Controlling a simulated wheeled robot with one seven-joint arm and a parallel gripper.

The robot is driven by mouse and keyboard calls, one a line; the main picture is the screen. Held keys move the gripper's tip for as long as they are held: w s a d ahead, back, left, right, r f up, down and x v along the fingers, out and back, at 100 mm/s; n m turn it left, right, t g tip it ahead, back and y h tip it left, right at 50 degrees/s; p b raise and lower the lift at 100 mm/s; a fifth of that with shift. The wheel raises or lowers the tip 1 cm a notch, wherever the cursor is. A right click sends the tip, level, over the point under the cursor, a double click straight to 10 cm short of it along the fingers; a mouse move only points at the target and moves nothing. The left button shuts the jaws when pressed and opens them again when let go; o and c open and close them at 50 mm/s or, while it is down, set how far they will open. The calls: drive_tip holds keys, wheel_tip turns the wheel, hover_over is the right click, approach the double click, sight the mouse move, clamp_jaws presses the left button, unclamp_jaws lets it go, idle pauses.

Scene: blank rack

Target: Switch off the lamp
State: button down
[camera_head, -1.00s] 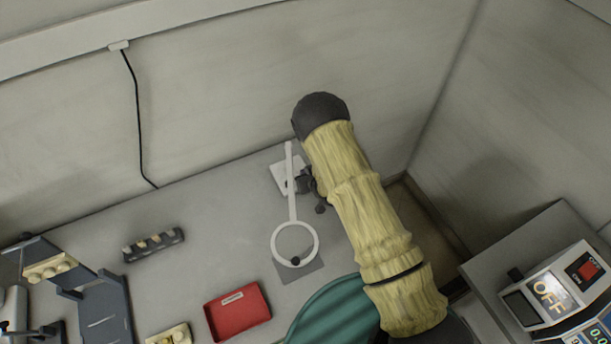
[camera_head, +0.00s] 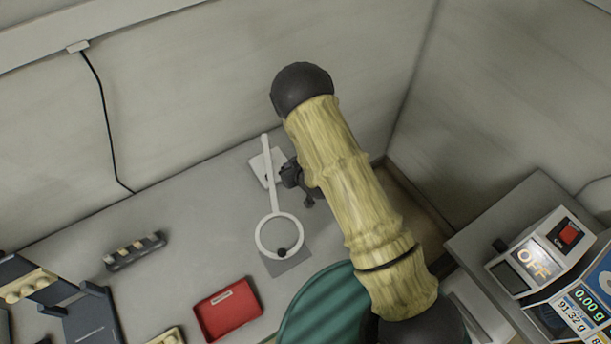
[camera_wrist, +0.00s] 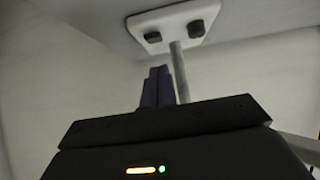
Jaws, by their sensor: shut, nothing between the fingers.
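The lamp is a pale ring (camera_head: 261,245) on a long thin arm, with a white base plate (camera_head: 258,174) on the bench at the back. In the wrist view, a white plate (camera_wrist: 153,24) with two dark knobs and a grey post appears at the top. My gripper (camera_wrist: 158,70) shows there as two dark purplish fingers close together, shut and empty. Its tips point toward the plate, left of the post and apart from the knobs in the picture. In the head view my arm hides most of the gripper just right of the base. I cannot tell whether the lamp is lit.
A red tray (camera_head: 228,310), a dark rack (camera_head: 136,252) and a dark stand (camera_head: 91,312) are on the bench to the left. A green round thing (camera_head: 318,310) is in front. A device reading OFF (camera_head: 533,262) and scales stand at the right. The wall is close behind.

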drive_tip(key=b+v, duration=0.2)
drive_tip(key=v, duration=1)
drive_tip(key=shift+s+d, duration=0.1)
drive_tip(key=d+r+m+g+h, duration=0.2)
drive_tip(key=d+r+m+h, duration=0.4)
drive_tip(key=d, duration=0.5)
drive_tip(key=s+d+r+m+g, duration=0.1)
drive_tip(key=s+d+r+g, duration=0.2)
drive_tip(key=s+d+r, duration=0.4)
drive_tip(key=s+r, duration=0.2)
drive_tip(key=s, duration=0.1)
drive_tip(key=shift+s+d+g, duration=0.3)
drive_tip(key=shift+g, duration=0.1)
